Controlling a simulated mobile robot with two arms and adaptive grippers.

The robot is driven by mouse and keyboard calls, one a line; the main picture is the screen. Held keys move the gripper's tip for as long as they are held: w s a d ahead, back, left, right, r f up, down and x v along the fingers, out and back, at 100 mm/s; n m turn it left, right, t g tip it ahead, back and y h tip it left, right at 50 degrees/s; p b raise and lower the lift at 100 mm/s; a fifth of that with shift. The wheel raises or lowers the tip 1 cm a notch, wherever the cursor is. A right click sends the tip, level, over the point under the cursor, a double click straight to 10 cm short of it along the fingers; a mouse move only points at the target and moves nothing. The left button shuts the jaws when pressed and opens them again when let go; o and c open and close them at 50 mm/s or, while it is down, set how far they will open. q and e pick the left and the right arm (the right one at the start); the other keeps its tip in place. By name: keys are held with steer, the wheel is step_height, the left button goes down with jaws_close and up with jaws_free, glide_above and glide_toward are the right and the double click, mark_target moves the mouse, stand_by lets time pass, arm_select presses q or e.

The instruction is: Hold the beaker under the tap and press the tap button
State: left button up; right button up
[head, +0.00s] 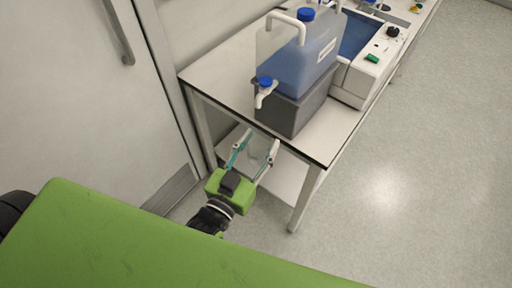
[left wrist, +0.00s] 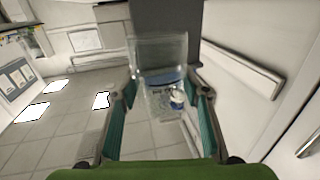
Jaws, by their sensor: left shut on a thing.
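A clear glass beaker (head: 260,149) is between the fingers of my left gripper (head: 257,151), which is shut on it. It is faint in the head view, below and in front of the table edge. In the left wrist view the beaker (left wrist: 158,55) shows as a see-through vessel between the fingers of the gripper (left wrist: 164,93). The white tap (head: 262,97) with its blue button (head: 265,81) sticks out from the front of the water container (head: 315,56). In the head view the beaker is lower than the tap, apart from it. My right gripper is not in view.
The container stands on a grey block (head: 291,108) at the front corner of a white table (head: 222,78). A white device (head: 372,72) with a blue top is behind it. A door (head: 90,100) is at left. Floor at right is clear.

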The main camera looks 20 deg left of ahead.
arm_select(q)
steer(key=w+a+b, duration=0.1)
steer(key=w+a, duration=0.1)
steer(key=w, duration=0.4)
steer(key=shift+w+a+r, duration=0.2)
steer(key=shift+w+a, duration=0.05)
steer(key=shift+w, duration=0.1)
stand_by(0.4)
